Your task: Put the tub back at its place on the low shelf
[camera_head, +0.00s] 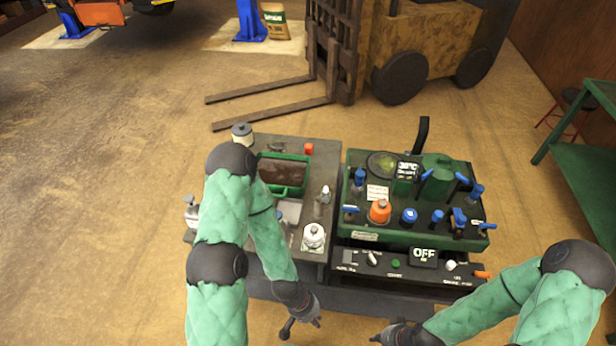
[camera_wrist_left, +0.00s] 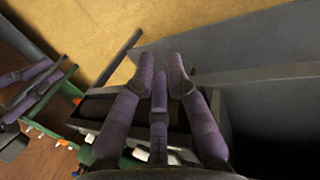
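A green-rimmed box (camera_head: 285,188) with a brown inside sits on the grey bench top (camera_head: 322,160); I cannot tell whether it is the tub. My left gripper (camera_head: 301,322) is empty in front of the bench's near edge, below the top. In the left wrist view its purple fingers (camera_wrist_left: 160,68) are spread, with nothing between them. Beyond them is a grey structure (camera_wrist_left: 195,45) with a dark opening (camera_wrist_left: 270,125), perhaps the low shelf; its inside is too dark to read. My right gripper (camera_head: 392,336) is low, right of the left one, its fingers unclear.
A green control panel (camera_head: 365,225) with blue and orange knobs stands at the bench's right, above a black strip reading OFF (camera_head: 424,253). Metal canisters (camera_head: 314,236) stand on the bench. A forklift (camera_head: 415,45) is behind. A green table (camera_head: 585,160) is at right. Floor between is clear.

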